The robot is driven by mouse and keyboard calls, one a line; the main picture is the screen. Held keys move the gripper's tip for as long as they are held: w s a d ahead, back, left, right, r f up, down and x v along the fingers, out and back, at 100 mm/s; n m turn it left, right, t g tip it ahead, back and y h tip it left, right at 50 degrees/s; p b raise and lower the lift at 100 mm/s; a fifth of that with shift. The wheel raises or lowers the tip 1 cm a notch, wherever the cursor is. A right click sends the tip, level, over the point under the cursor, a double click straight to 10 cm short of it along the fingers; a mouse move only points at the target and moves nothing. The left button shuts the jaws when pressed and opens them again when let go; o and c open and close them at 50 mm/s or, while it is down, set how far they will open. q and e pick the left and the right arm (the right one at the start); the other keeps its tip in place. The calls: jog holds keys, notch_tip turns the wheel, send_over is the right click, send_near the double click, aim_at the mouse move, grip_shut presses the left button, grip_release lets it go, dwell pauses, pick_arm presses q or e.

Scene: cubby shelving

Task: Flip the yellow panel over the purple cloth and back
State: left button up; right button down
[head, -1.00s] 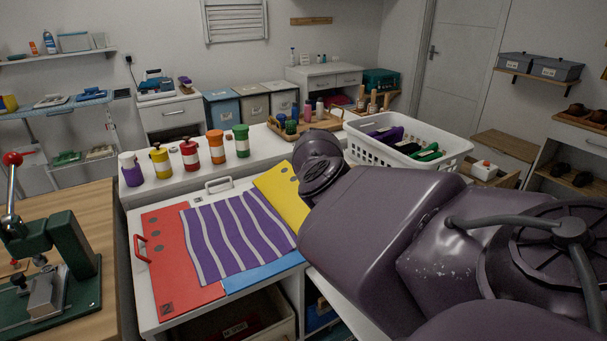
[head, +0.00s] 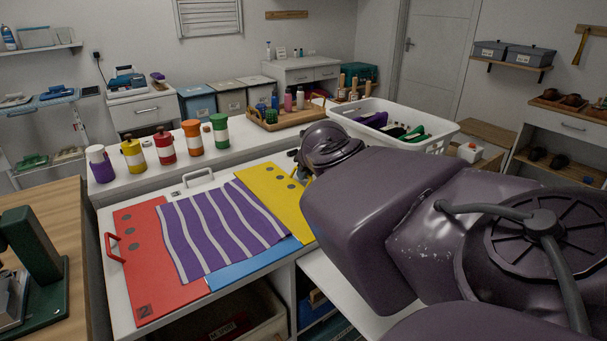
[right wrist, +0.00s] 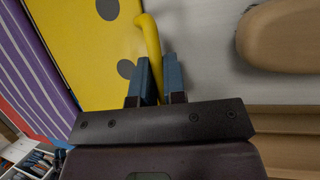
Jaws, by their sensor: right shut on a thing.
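The yellow panel (head: 283,203) lies flat at the right of the board in the head view, with grey dots near its far end. The purple cloth (head: 215,228) with pale wavy stripes lies flat left of it, over the red panel (head: 140,250) and blue panel (head: 250,265). My right gripper (head: 303,170) is at the yellow panel's right edge, partly hidden by my wrist. In the right wrist view, my right gripper (right wrist: 157,68) is shut on the panel's yellow handle (right wrist: 151,38). My left gripper is not in view.
Several coloured bottles (head: 163,146) stand in a row behind the board. A wooden tray (head: 290,121) and a white basket (head: 440,137) stand farther right. A green press (head: 35,270) stands on the wooden bench at the left.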

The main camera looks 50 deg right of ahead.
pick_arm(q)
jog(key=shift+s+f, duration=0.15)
pick_arm(e)
jog(key=shift+a+f, duration=0.15)
jog(key=shift+f, duration=0.2)
jog(key=c, duration=1.2)
grip_release()
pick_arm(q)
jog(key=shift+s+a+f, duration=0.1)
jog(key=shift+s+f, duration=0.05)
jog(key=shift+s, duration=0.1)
pick_arm(e)
jog(key=shift+r, duration=0.1)
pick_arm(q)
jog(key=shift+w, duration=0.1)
pick_arm(e)
jog(key=shift+r, duration=0.1)
